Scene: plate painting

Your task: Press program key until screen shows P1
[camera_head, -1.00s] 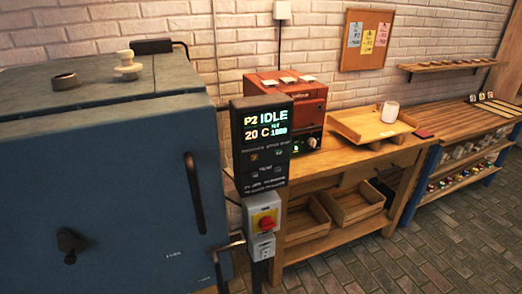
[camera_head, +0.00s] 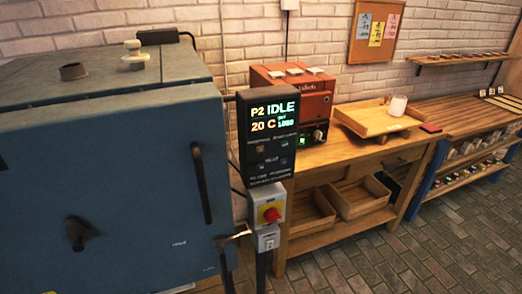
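A dark controller panel (camera_head: 267,160) is mounted on a post at the right front of a blue kiln (camera_head: 110,190). Its lit screen (camera_head: 272,116) reads P2 IDLE, with 20 C and a smaller figure that looks like 1080 below. Small keys sit under the screen, with labels too small to read, so I cannot tell which is the program key. Neither of my grippers is in the picture.
A grey box with a red knob on yellow (camera_head: 269,214) hangs below the panel. Behind stands a wooden table (camera_head: 345,152) with a red machine (camera_head: 292,100), a wooden tray (camera_head: 378,118) and a white cup (camera_head: 398,105). Brick floor (camera_head: 420,255) is open at right.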

